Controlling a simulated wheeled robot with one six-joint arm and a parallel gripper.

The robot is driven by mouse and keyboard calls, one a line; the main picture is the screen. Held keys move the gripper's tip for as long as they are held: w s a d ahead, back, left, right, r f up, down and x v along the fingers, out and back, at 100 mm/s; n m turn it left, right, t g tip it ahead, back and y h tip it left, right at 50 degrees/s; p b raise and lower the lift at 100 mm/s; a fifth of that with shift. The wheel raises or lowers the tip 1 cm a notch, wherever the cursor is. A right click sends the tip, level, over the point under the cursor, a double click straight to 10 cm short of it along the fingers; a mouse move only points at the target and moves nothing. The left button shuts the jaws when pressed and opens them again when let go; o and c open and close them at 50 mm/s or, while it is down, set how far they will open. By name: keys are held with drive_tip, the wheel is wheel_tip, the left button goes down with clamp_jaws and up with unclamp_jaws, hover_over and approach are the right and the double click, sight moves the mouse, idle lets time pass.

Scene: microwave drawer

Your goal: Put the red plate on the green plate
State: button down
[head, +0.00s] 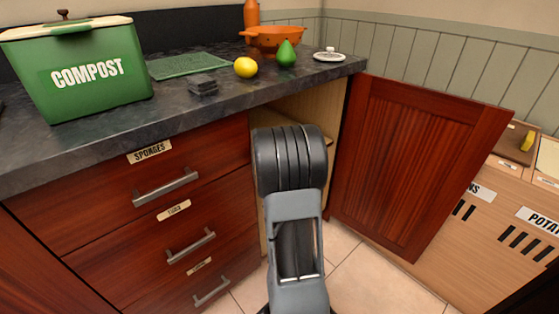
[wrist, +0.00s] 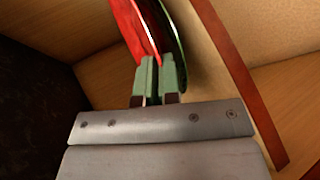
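In the wrist view, the red plate (wrist: 130,27) is seen steeply from the side, with its near rim at my fingertips. The green plate (wrist: 180,45) lies right beside it, its dark green rim showing to the right of the red one. My gripper (wrist: 157,62) has its two pale green fingers close together, with the red plate's near rim between them. The contact itself is partly hidden by the fingers. In the head view, my arm reaches into the open cabinet (head: 330,100); the gripper and both plates are hidden there.
The cabinet door (head: 415,160) stands open on the right. Drawers (head: 160,185) are on the left. Wooden cabinet walls are close around my gripper.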

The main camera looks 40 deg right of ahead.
drive_tip(key=shift+f, duration=0.2)
drive_tip(key=c, duration=1.6)
unclamp_jaws()
drive_tip(key=shift+f, duration=0.1)
drive_tip(key=shift+r, duration=0.3)
drive_tip(key=p+v, duration=0.6)
drive_tip(key=v, duration=0.6)
drive_tip(key=shift+r, duration=0.1)
